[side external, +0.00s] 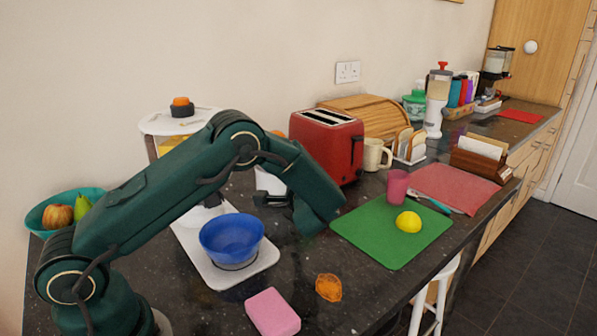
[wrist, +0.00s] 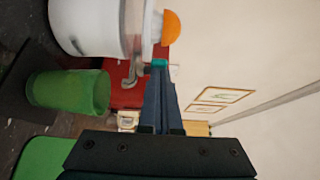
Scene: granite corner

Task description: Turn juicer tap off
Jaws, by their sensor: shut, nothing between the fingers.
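In the wrist view my gripper's fingers (wrist: 160,66) are together and empty. A white rounded body (wrist: 98,25) with an orange part is close beside them; I cannot tell whether they touch it.
A blue bowl (side external: 232,238) sits on a white base near my gripper. A red toaster (side external: 328,145) stands behind. A green board (side external: 390,238) with a lemon lies to the right, and a pink sponge (side external: 272,312) in front. A green cup (wrist: 70,92) shows in the wrist view.

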